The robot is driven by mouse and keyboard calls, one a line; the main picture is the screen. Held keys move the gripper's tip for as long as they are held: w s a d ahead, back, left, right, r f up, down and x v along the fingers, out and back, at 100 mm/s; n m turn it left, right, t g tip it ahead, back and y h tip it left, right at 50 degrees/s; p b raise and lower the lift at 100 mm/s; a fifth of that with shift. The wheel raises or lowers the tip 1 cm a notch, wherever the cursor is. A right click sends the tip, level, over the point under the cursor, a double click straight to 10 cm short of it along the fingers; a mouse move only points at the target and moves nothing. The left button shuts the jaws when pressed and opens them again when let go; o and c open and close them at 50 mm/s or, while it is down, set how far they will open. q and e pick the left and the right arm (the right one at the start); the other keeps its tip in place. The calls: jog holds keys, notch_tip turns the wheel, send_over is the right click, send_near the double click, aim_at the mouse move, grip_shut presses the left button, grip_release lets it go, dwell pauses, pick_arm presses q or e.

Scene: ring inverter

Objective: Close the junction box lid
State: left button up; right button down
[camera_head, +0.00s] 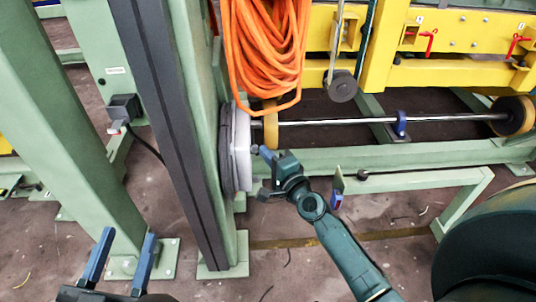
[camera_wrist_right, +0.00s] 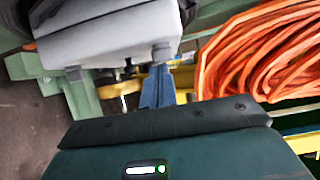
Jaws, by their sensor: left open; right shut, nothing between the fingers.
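A pale grey box (camera_head: 242,150), which looks like the junction box, sits on the side of the green post and shows edge-on, with a dark grey layer beside it. In the right wrist view the pale grey box (camera_wrist_right: 110,35) fills the upper left, with small clips on its lower edge. Whether its lid is open or closed I cannot tell. My right gripper (camera_head: 265,153) is shut and empty, just right of the box; its blue finger (camera_wrist_right: 158,88) appears close to the box's edge, contact unclear. My left gripper (camera_head: 122,258) is open and empty, low at the left, away from the box.
An orange cable coil (camera_head: 265,45) hangs above the box, close to my right gripper. A metal shaft with tan wheels (camera_head: 512,115) runs to the right. A low green frame (camera_head: 420,178) stands below it. A dark switch box (camera_head: 123,107) with a black cable is on the left post.

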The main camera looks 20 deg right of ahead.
jog(key=shift+a+r+n+y, duration=0.15)
jog(key=shift+a+y, duration=0.1)
jog(key=shift+a, duration=0.4)
jog(key=shift+a+r+n+y, duration=0.15)
jog(key=shift+a+y, duration=0.1)
jog(key=shift+a, duration=0.35)
jog(key=shift+s+f, duration=0.15)
jog(key=shift+s, duration=0.1)
jog(key=s+d+h, duration=0.1)
jog(key=s+d, duration=0.3)
jog(key=s, duration=0.8)
jog(key=shift+s+d+f, duration=0.15)
jog(key=shift+s+d, duration=0.15)
